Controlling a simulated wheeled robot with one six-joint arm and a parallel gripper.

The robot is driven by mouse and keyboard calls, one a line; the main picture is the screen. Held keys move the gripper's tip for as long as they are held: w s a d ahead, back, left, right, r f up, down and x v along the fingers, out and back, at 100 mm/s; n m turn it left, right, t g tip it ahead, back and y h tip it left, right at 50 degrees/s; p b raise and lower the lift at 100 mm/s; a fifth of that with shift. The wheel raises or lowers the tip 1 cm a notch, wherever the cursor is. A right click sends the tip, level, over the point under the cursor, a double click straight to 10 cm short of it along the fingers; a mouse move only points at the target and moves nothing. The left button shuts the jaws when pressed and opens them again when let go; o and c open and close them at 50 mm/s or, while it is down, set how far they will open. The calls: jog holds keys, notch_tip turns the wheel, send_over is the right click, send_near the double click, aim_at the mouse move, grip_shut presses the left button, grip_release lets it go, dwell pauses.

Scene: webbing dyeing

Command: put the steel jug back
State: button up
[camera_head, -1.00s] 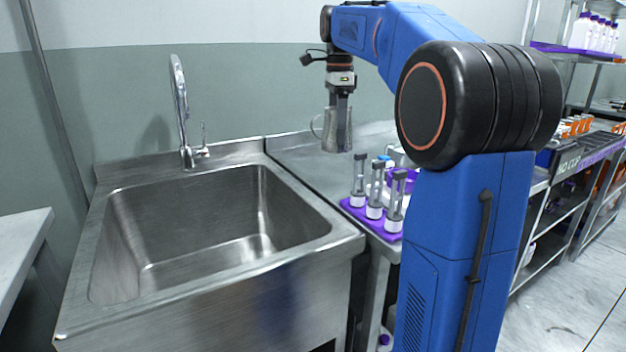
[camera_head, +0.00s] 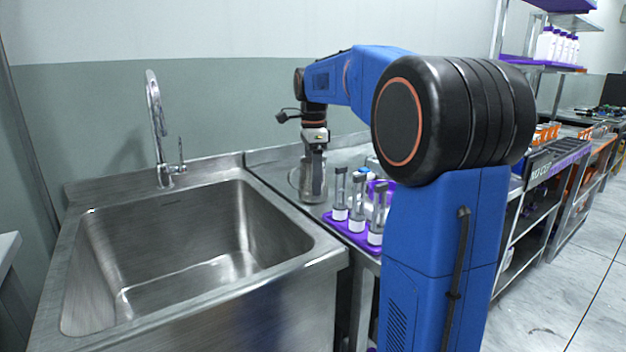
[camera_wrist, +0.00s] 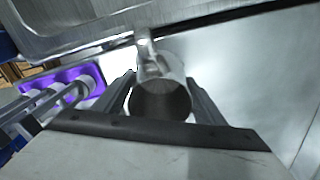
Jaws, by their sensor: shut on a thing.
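The steel jug (camera_head: 306,182) is upright at the left edge of the steel counter (camera_head: 262,158), beside the sink. My gripper (camera_head: 313,180) points down and is shut on it. In the wrist view the jug (camera_wrist: 160,88) sits between my two fingers (camera_wrist: 162,100), with its open mouth towards the camera. Its base looks at or very near the counter top; I cannot tell if it touches.
A purple rack (camera_head: 352,232) with several clear tubes stands just right of the jug; it also shows in the wrist view (camera_wrist: 62,82). The sink (camera_head: 185,250) with its tap (camera_head: 157,125) is to the left. Bare counter lies on the jug's other side in the wrist view.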

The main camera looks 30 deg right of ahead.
jog(key=shift+f, duration=0.3)
jog(key=o, duration=1.3)
jog(key=shift+r, duration=0.1)
notch_tip(320, 180, up, 12)
jog(key=shift+r, duration=0.1)
